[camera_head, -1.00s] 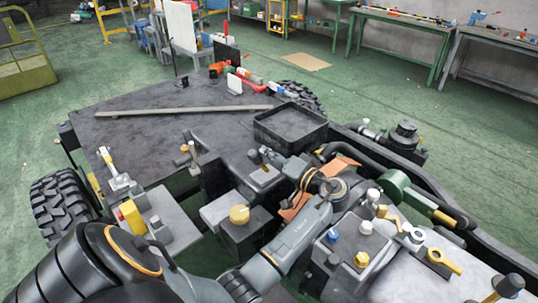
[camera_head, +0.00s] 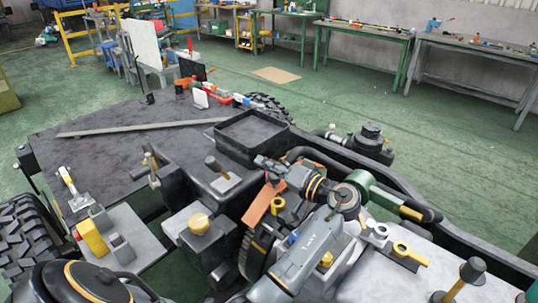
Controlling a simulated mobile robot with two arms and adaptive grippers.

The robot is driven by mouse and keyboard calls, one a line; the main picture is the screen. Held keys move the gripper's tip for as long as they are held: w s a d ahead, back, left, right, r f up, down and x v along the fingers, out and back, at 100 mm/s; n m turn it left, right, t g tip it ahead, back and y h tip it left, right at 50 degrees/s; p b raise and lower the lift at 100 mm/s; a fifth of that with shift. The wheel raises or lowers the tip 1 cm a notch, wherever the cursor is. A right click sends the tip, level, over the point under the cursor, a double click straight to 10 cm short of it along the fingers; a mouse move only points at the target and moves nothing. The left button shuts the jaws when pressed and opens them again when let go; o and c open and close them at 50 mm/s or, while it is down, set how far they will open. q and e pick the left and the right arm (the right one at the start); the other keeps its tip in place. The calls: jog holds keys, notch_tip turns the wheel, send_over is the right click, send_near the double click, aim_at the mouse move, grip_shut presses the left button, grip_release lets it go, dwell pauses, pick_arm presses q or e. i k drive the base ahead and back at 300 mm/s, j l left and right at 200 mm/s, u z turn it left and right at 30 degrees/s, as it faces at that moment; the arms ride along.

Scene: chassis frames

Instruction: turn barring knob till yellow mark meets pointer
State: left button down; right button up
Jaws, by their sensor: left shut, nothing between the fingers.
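A round yellow knob (camera_head: 200,224) sits on a grey box left of centre; I cannot tell whether it is the barring knob. A dark toothed wheel (camera_head: 252,257) stands right of that box, partly hidden by my left arm. An orange plate (camera_head: 259,205) slants above the wheel. My left gripper (camera_head: 263,163) is shut and empty, in front of the black tray and above the orange plate, apart from the yellow knob. My right gripper is not in view.
A black open tray (camera_head: 238,150) stands on the chassis behind my gripper. A green-and-yellow handle (camera_head: 385,199) and a yellow ring-ended lever (camera_head: 409,254) lie to the right. A yellow block (camera_head: 91,238) stands at left. A long bar (camera_head: 140,128) lies on the dark deck, mostly clear.

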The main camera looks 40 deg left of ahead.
aim_at(197, 224)
jog(key=k, duration=2)
